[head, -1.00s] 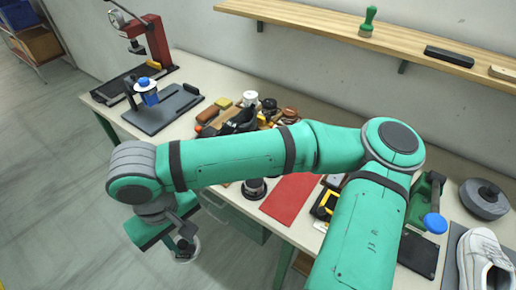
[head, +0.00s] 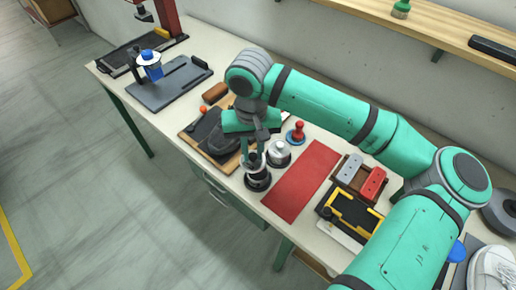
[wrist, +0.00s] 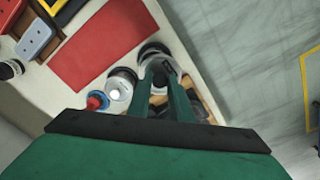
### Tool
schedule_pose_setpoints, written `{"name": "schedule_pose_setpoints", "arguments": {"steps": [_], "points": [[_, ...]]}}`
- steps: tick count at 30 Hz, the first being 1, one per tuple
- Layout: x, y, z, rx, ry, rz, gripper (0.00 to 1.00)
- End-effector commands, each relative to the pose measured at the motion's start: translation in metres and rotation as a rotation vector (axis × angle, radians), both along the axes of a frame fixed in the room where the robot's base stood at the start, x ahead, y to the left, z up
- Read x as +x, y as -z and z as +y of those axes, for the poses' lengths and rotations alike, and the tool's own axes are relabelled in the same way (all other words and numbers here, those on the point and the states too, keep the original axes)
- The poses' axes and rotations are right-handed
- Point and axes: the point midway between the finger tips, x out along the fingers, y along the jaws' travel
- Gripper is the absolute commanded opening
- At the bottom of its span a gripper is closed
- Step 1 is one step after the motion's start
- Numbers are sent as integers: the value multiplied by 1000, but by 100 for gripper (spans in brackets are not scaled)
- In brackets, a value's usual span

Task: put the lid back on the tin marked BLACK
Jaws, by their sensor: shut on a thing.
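My gripper (head: 257,158) is shut on a small lid with a dark knob, at the front edge of the bench. In the wrist view the fingers (wrist: 161,76) close on the knob, and the lid's pale rim shows partly between them. A dark round tin (head: 258,184) stands directly under the lid; it also shows beyond the fingers in the wrist view (wrist: 152,48). I cannot tell whether lid and tin touch. No marking on the tin is readable. A second tin (head: 278,154) with a pale lid and knob stands just right of the gripper, close by; it also shows in the wrist view (wrist: 119,88).
A red-and-blue knobbed thing (head: 296,133) stands behind the second tin. A red mat (head: 302,180) lies to the right, bare. The bench's front edge is close to the tins.

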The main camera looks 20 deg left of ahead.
Motion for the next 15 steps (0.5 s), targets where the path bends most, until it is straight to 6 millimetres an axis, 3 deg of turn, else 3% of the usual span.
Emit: {"name": "schedule_pose_setpoints", "arguments": {"steps": [4, 15], "points": [[10, 3, -11, -1, 41, 3, 0], [10, 28, -11, -2, 40, 2, 0]]}}
